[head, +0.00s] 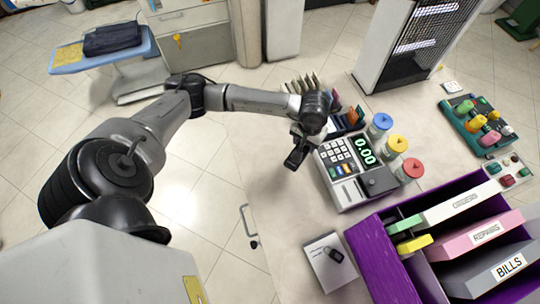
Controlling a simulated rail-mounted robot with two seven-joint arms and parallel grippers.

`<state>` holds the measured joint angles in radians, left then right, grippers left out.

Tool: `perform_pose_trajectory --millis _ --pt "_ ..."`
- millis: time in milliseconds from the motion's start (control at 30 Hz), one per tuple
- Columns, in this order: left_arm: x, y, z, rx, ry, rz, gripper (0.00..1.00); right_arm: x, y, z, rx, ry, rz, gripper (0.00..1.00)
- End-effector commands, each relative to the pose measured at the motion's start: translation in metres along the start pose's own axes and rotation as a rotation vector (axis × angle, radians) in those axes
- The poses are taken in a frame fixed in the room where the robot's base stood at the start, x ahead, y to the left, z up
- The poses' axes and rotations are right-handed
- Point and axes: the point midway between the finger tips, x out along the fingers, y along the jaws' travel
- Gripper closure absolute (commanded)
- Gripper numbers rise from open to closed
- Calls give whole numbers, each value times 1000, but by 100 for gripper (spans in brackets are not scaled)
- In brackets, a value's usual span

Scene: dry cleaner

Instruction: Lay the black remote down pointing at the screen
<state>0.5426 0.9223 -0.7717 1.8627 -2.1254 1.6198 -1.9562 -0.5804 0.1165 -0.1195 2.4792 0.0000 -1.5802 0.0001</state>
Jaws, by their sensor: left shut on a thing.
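My left gripper (299,147) reaches in from the left and hangs over the counter's left edge, just left of the cash register. It is shut on a dark, slim thing that looks like the black remote (294,160); the dark fingers and the remote are hard to tell apart. The lit green screen (366,151) reading 0.00 is on the cash register (343,166), to the right of the gripper. The remote is held apart from the screen; whether it touches the counter cannot be told. My right gripper is not in view.
A small dark fob-like object (334,254) lies on a white pad (325,271) at the front. A purple organizer (382,263) fills the right front. Bare counter (287,204) lies left of the register.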

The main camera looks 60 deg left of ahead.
Motion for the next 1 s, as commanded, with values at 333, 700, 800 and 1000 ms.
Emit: perform_pose_trajectory --millis 333,700,800,1000 --pt "39 -40 2 -21 -3 -5 79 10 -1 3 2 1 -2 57" --pt "79 -107 12 -19 -1 -2 79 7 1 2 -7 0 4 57" --pt "85 -116 13 -18 -1 -1 79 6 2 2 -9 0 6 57" --pt "90 -123 13 -17 1 2 79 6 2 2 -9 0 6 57"
